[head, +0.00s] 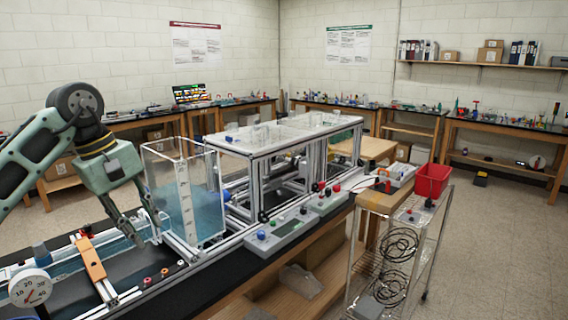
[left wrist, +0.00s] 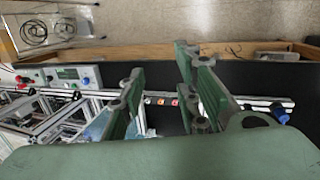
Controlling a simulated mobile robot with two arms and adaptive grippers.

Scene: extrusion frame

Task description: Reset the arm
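My left arm comes in from the left in the head view. Its green-grey left gripper (head: 147,238) hangs pointing down over the dark bench top, just in front of the clear water tank (head: 185,195). Its two fingers are spread apart with nothing between them. In the left wrist view the left gripper (left wrist: 158,95) also shows its fingers apart, with the black bench surface and small coloured knobs beyond. My right gripper is in neither view.
An aluminium extrusion frame (head: 290,137) with a white top stands right of the tank. A grey control box (head: 283,232) sits at the bench's front. A round dial gauge (head: 31,288) is at lower left. A wire cart (head: 395,255) carries a red bin (head: 433,181). Open floor lies right.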

